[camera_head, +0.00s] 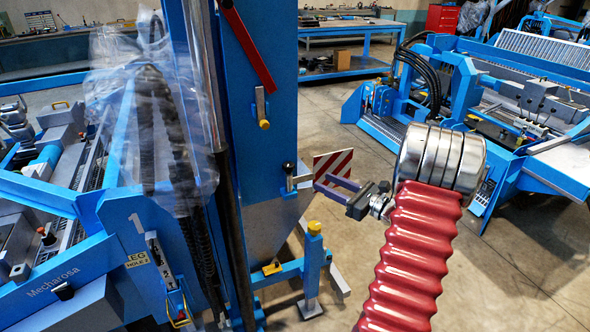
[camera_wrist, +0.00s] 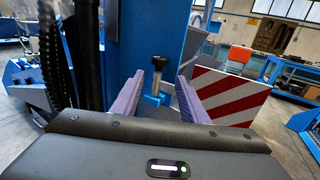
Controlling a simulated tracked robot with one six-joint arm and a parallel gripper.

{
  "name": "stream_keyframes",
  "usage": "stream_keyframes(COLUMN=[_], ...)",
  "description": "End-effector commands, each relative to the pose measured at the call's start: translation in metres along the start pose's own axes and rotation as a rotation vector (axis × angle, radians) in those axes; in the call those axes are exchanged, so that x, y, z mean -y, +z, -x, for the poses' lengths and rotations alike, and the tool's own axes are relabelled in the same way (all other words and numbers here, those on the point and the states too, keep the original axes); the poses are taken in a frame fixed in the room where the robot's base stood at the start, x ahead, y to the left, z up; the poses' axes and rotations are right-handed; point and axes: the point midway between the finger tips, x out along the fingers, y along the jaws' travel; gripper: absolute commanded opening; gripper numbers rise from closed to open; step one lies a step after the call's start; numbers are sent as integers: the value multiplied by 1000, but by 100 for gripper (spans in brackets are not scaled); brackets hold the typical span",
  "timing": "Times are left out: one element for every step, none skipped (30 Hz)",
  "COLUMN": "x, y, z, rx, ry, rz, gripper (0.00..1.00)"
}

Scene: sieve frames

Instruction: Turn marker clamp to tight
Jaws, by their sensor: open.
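The marker clamp (camera_head: 289,169) is a small handle with a black knob on the right side of the blue column. In the wrist view the clamp (camera_wrist: 157,88) shows a black top and a blue-grey stem, upright between my fingertips and seemingly just beyond them. The red-and-white striped marker board (camera_head: 333,164) is beside it, and also shows at right in the wrist view (camera_wrist: 228,97). My gripper (camera_head: 318,180) is open, with purple fingers pointing at the clamp; it also shows in the wrist view (camera_wrist: 159,82). I cannot tell whether a finger touches the clamp.
The blue column (camera_head: 262,60) stands just beyond my gripper, with a yellow-tipped lever (camera_head: 263,108) and a red lever (camera_head: 248,45). A blue stand with a yellow cap (camera_head: 314,228) is below. Dark hoses and clear plastic wrap (camera_head: 150,130) hang left.

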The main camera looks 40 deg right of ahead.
Motion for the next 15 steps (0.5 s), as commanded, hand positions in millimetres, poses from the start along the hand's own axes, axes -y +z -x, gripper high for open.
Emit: stream_keyframes(x=[0,-1,-1,-1,-1,-1,-1,-1,-1,-1,-1,-1,-1,-1,-1], y=[0,0,0,0,0,0,0,0,0,0,0,0,0,0,0], z=[-4,-7,-11,-15,-18,-24,-29,-33,-39,-44,-49,-55,-60,-64,-70], rx=[0,0,-1,-1,0,1,1,0,-1,0,0,1,0,0,0], ry=[2,2,3,4,3,4,4,4,4,4,4,4,4,4,3], rz=[0,0,0,1,1,1,1,1,1,1,1,2,2,2,1], gripper=[40,40,40,40,40,40,40,40,40,40,40,40,40,40,40])
